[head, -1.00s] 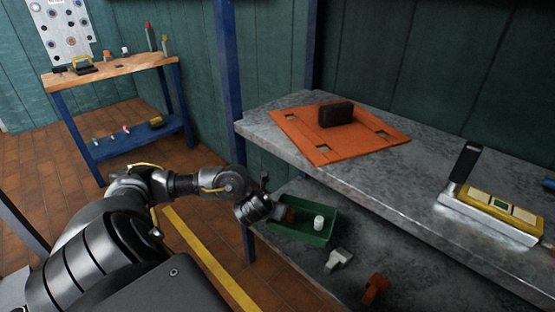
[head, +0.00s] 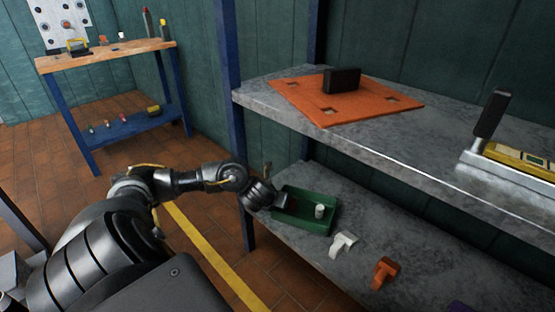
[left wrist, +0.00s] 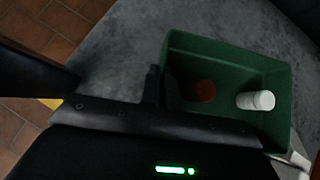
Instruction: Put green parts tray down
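The green parts tray (head: 321,228) is at the left end of the lower grey shelf, close to its surface; I cannot tell whether its whole base touches. It looks about level. A white cylinder (head: 319,211) stands or lies inside it, and a reddish-brown part (left wrist: 200,91) shows in the left wrist view. My left gripper (head: 284,202) is at the tray's left wall. In the left wrist view its fingers (left wrist: 162,88) straddle that wall (left wrist: 168,62), closed on it. The tray's underside is hidden. My right gripper is in neither view.
On the lower shelf (head: 310,262), a white part (head: 343,243) and an orange part (head: 385,272) lie just right of the tray. The upper shelf (head: 400,150) overhangs behind, with an orange plate (head: 300,99).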

